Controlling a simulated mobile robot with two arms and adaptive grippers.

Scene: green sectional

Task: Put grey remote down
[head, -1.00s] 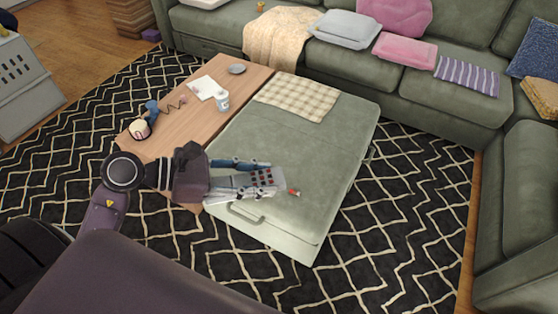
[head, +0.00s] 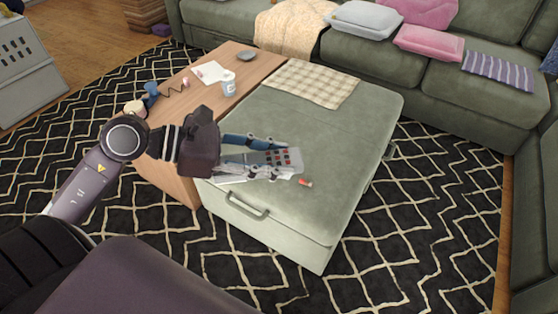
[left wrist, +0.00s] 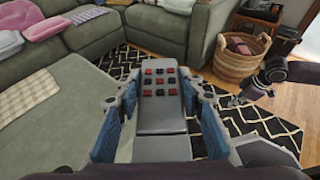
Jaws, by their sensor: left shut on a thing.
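My left gripper (head: 280,160) is shut on the grey remote (head: 288,155), with one finger on each side of it. The remote has red and black buttons and also shows between the fingers in the left wrist view (left wrist: 160,105). In the head view the gripper and remote are over the front left part of the green ottoman (head: 320,135). I cannot tell whether the remote touches its top. A dark arm with a small gripper (left wrist: 244,97), seemingly my right one, shows at the right of the left wrist view; its jaws are too small to read.
A small red-orange item (head: 305,183) lies on the ottoman near the remote. A plaid cloth (head: 310,85) covers its back end. A wooden table (head: 215,108) with a white cup (head: 229,86) adjoins its left side. The ottoman's middle and right are clear.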

